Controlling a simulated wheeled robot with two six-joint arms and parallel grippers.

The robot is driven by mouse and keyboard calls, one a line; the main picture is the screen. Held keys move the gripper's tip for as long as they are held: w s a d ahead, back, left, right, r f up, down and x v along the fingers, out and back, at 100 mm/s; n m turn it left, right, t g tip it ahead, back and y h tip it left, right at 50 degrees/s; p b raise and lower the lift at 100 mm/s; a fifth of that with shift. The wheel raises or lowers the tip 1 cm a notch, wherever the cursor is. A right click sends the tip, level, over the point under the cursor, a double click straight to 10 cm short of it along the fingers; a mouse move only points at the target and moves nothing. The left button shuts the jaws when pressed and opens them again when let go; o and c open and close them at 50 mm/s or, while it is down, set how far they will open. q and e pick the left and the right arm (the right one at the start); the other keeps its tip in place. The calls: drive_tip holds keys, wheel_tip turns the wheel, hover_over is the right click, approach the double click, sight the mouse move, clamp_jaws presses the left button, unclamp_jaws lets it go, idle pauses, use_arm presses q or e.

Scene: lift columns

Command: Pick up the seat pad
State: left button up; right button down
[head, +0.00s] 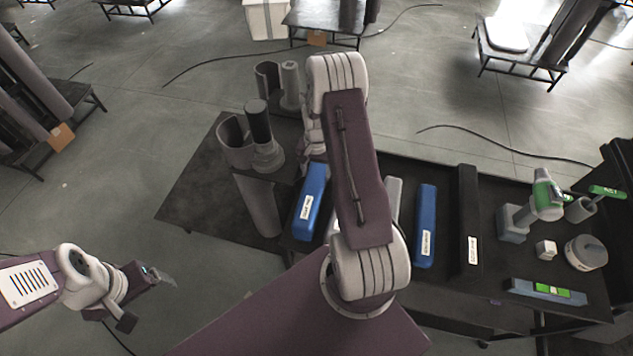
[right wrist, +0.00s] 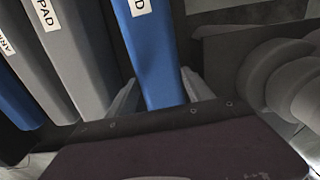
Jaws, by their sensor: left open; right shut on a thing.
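The seat pad, a long blue block with a white label (head: 309,203), shows left of my right arm in the head view, at the dark table's left end. In the right wrist view, the blue block (right wrist: 152,62), its label ending in "D", lies between the two fingers of my right gripper (right wrist: 160,95), which is shut on it. In the head view my arm hides those fingers. Whether the pad is clear of the table I cannot tell. My left gripper (head: 151,299) is open and empty, low at the left, away from the table.
A grey block (right wrist: 62,50) marked "PAD" lies beside the held one. Another blue block (head: 426,226) and a long black block (head: 468,222) lie further right. Grey cylinders (head: 262,138) stand left of the pad.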

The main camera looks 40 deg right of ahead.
drive_tip(key=shift+r, duration=0.1)
drive_tip(key=shift+w+r, duration=0.1)
drive_tip(key=shift+r, duration=0.45)
wheel_tip(320, 180, up, 33)
drive_tip(key=p, duration=0.5)
drive_tip(key=shift+f, duration=0.1)
drive_tip(key=shift+f, duration=0.1)
